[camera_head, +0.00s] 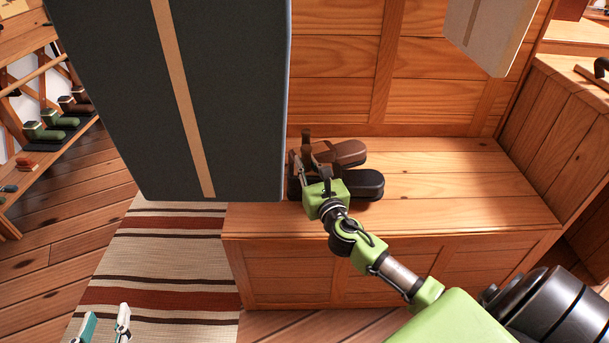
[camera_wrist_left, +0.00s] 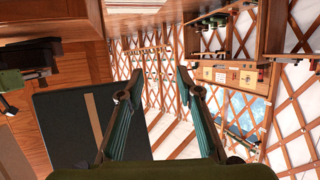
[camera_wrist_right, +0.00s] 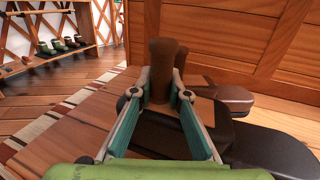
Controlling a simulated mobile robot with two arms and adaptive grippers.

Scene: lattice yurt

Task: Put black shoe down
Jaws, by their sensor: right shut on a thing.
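The black shoe (camera_head: 365,186) lies on the wooden bench (camera_head: 455,190), toe to the right, and also shows in the right wrist view (camera_wrist_right: 270,150). The brown shoe (camera_head: 347,153) stands close behind it, its upright shaft rising beyond my fingers in the right wrist view (camera_wrist_right: 165,62). My right gripper (camera_head: 314,168) is around the heel end of the black shoe and shut on it; the fingers partly hide the grip. My left gripper (camera_head: 106,322) is open and empty, low at the left; its fingers stand apart in the left wrist view (camera_wrist_left: 155,84).
A large dark panel with a tan stripe (camera_head: 235,100) hangs just left of the shoes. A striped rug (camera_head: 170,260) covers the floor left of the bench. A shelf (camera_head: 60,145) with several shoes stands at far left. The bench's right part is clear.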

